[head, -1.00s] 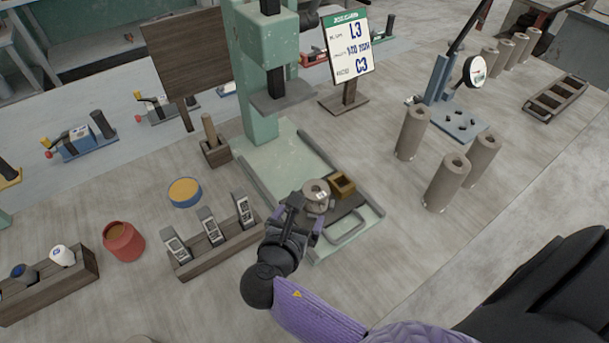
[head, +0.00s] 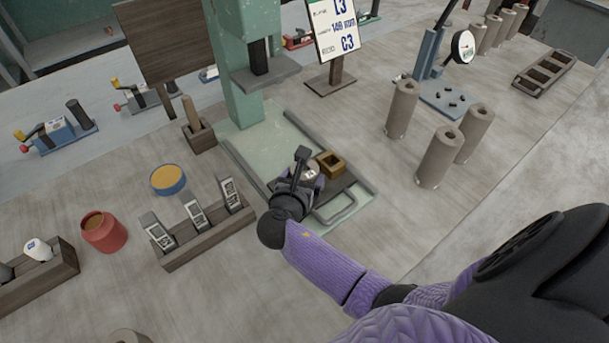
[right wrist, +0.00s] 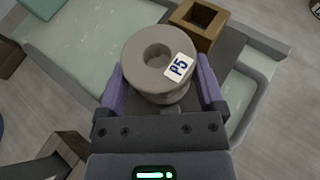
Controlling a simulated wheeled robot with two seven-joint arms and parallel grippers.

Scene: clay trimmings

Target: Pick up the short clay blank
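The short clay blank (head: 311,171) is a squat grey cylinder with a hole in its top. It stands on the dark plate of the green press base, left of a brown square block. In the right wrist view the blank (right wrist: 158,62) carries a white P5 label. My right gripper (head: 306,172) is at the blank. In the right wrist view its purple fingers (right wrist: 162,88) stand on either side of the blank, with narrow gaps seeming to show; the blank's top hides part of the fingertips. My left gripper is not in view.
The brown hollow block (head: 330,163) is close beside the blank. The green press column (head: 243,90) rises behind. A wooden rack (head: 208,238) of metal tools stands left. Several tall clay cylinders (head: 440,158) stand right. A sign (head: 336,28) stands behind.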

